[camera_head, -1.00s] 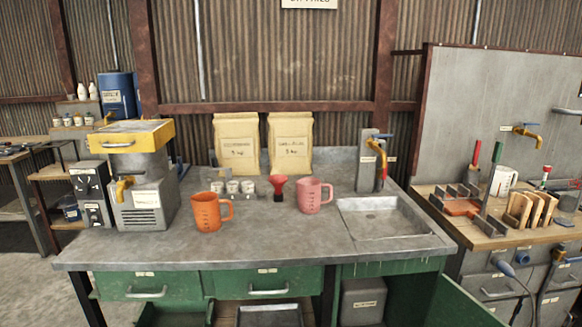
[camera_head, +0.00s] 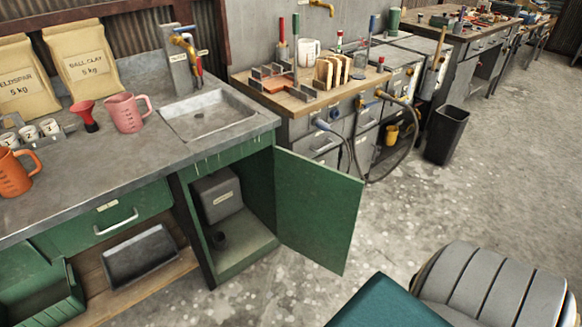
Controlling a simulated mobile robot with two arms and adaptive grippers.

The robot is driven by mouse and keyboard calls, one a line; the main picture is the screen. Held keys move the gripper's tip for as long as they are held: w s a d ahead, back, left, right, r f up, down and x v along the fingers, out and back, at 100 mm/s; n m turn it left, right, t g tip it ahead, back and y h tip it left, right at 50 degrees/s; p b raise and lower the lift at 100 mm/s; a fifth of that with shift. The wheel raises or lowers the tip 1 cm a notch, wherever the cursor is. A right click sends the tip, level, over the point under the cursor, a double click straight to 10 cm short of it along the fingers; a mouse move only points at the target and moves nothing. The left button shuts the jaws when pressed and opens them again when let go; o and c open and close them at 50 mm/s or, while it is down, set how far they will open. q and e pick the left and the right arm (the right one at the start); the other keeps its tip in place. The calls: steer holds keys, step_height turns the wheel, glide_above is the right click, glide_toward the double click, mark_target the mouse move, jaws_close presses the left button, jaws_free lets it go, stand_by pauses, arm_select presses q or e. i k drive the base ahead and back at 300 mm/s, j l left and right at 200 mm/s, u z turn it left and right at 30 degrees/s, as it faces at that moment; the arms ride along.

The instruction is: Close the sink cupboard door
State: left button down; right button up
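The green sink cupboard door (camera_head: 317,211) stands wide open, swung out to the right from the cabinet under the sink (camera_head: 207,113). The door's free edge points toward the lower right over bare floor. Neither of my grippers shows in this view.
A grey bench (camera_head: 100,165) with an orange jug (camera_head: 14,175), pink jug (camera_head: 126,113) and red funnel (camera_head: 87,115) is at left. A hose (camera_head: 408,150) hangs from the workbench behind the door. A black bin (camera_head: 446,134) stands farther right.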

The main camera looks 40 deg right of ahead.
mark_target(318, 205)
steer(key=l+u, duration=0.2)
steer(key=l, duration=0.25)
steer(key=k+l+u, duration=0.1)
steer(key=l+u, duration=0.15)
steer(key=l, duration=0.2)
steer(key=k+l+u, duration=0.2)
steer(key=l, duration=0.25)
steer(key=k+l, duration=0.1)
steer(key=l, duration=0.35)
steer(key=k+l, duration=0.1)
steer(key=l, duration=0.35)
steer(key=k+l+u, duration=0.1)
steer(key=l, duration=0.3)
steer(key=k+l, duration=0.15)
steer(key=l, duration=0.3)
steer(key=k+l+u, duration=0.1)
steer(key=l, duration=0.35)
steer(key=k+l, duration=0.15)
steer(key=l, duration=0.25)
steer(key=k+l, duration=0.15)
steer(key=l, duration=0.3)
steer(key=k+l, duration=0.25)
steer(key=k, duration=0.15)
steer(key=k+l, duration=0.3)
steer(key=k, duration=0.15)
